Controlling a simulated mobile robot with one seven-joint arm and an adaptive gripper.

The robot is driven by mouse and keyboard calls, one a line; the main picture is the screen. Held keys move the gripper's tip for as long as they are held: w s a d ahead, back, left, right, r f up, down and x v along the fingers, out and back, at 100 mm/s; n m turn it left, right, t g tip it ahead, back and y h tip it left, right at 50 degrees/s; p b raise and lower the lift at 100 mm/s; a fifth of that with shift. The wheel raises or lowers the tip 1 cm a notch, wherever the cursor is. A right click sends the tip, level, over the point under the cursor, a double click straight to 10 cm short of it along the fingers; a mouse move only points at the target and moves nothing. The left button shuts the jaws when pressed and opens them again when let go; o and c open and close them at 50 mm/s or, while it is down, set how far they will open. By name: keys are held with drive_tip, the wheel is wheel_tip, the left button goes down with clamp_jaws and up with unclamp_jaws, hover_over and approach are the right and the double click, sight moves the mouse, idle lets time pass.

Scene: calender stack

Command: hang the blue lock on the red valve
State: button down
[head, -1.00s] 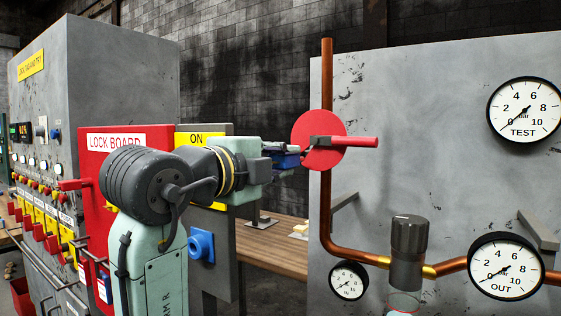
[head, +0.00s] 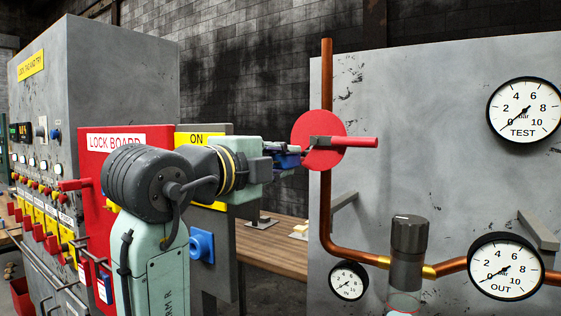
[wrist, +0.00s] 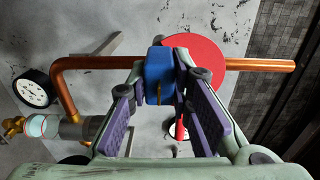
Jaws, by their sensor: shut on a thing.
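The red valve has a round red disc (head: 312,157) and a red handle (head: 358,142) pointing right, on the vertical copper pipe. The disc (wrist: 212,48) and handle (wrist: 180,128) also show in the wrist view. My gripper (head: 284,156) is just left of the disc. In the wrist view my gripper (wrist: 160,82) is shut on the blue lock (wrist: 158,72), which is held between the fingertips beside the disc. In the head view the lock is small and partly hidden by the fingers. I cannot tell whether its shackle touches the valve.
The copper pipe (head: 327,75) runs down the grey panel (head: 430,110) and bends right, past a dark regulator (head: 408,250) and several gauges. A red lock board (head: 98,165) and grey cabinet (head: 120,80) stand left. A wooden table (head: 275,258) is behind.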

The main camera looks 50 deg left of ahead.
sight(290, 159)
drive_tip(key=shift+x, duration=1.55)
drive_tip(key=c, duration=1.4)
unclamp_jaws()
drive_tip(key=shift+o, duration=0.2)
drive_tip(key=o, duration=0.4)
drive_tip(key=v, duration=0.7)
drive_tip(key=shift+b, duration=0.45)
